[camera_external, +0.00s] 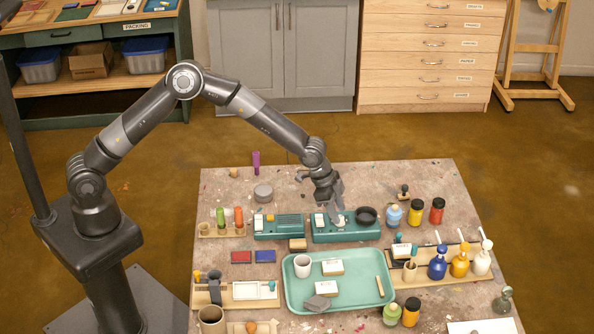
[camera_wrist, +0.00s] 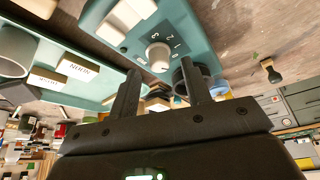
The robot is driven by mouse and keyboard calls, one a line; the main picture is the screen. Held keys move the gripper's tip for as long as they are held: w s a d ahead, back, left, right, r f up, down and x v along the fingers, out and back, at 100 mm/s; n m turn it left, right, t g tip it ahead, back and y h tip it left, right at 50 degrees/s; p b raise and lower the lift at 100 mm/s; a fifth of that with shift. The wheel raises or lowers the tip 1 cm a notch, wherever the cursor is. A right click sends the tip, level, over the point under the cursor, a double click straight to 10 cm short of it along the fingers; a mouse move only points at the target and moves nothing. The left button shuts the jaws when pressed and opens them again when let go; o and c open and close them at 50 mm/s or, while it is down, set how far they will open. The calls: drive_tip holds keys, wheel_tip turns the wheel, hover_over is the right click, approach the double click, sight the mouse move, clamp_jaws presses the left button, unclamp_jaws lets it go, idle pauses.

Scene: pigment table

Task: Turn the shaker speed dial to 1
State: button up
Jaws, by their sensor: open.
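The shaker (camera_external: 346,232) is a teal box on the table with a black round cup (camera_external: 366,216) at its right end. In the wrist view the shaker (camera_wrist: 190,22) fills the top, with a round pale speed dial (camera_wrist: 159,56) and small numerals including 1, 2 and 3 beside it. Which numeral the dial points to is too small to tell. My gripper (camera_external: 337,214) is over the shaker, hiding part of its top. In the wrist view my gripper (camera_wrist: 160,70) is open, its fingertips on either side of the dial in the picture; contact cannot be told.
A second teal device (camera_external: 279,227) stands just left. A green tray (camera_external: 293,294) with a cup and boxes lies in front. Blue (camera_external: 394,216), yellow (camera_external: 416,213) and red (camera_external: 437,211) jars stand to the right. The table behind the shaker is mostly clear.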

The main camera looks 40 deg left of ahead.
drive_tip(key=shift+x, duration=0.8)
drive_tip(key=shift+c, duration=0.2)
clamp_jaws()
